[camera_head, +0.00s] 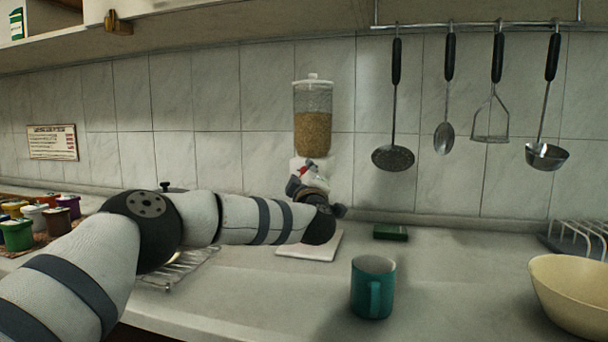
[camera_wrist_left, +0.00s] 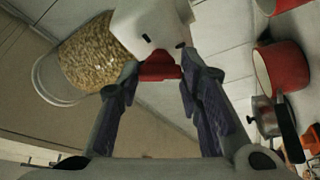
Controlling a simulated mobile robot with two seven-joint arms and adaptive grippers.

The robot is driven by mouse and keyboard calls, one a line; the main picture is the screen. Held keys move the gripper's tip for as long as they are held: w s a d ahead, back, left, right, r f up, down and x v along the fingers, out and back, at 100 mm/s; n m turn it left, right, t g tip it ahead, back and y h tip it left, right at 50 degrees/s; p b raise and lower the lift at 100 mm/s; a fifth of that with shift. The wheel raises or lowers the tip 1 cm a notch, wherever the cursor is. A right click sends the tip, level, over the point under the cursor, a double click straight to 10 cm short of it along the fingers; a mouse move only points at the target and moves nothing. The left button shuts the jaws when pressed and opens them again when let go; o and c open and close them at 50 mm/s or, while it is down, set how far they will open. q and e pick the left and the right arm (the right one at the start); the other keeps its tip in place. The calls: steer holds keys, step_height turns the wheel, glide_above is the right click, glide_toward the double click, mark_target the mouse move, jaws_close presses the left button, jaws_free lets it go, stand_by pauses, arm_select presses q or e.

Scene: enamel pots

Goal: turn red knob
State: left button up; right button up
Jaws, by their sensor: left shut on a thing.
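The grain dispenser (camera_head: 313,130) is a clear, lidded container partly filled with grain, mounted against the tiled wall above a white housing. The red knob (camera_head: 303,171) shows small on the housing, partly covered by my gripper. In the left wrist view the red knob (camera_wrist_left: 158,66) sits below the tilted white housing (camera_wrist_left: 150,25), between my fingertips. My left gripper (camera_head: 309,186) reaches in from the left and is shut on the knob; its fingers (camera_wrist_left: 160,78) also show in the wrist view. The grain container (camera_wrist_left: 90,58) appears tilted there. My right gripper is not in view.
A white board (camera_head: 322,246) lies under the dispenser. A teal mug (camera_head: 366,292) stands in front, with a dark green box (camera_head: 390,232) behind it. A cream bowl (camera_head: 570,298) is at right. Utensils such as a ladle (camera_head: 547,155) hang above. Several coloured pots (camera_head: 17,236) stand left.

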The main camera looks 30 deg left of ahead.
arm_select(q)
steer(key=n+g, duration=0.2)
steer(key=n, duration=0.4)
steer(key=shift+r+p, duration=0.15)
steer(key=shift+p, duration=0.2)
steer(key=shift+d, duration=0.1)
steer(key=o, duration=1.2)
steer(key=shift+c, duration=0.2)
steer(key=v, duration=1.2)
steer(key=shift+r, duration=0.3)
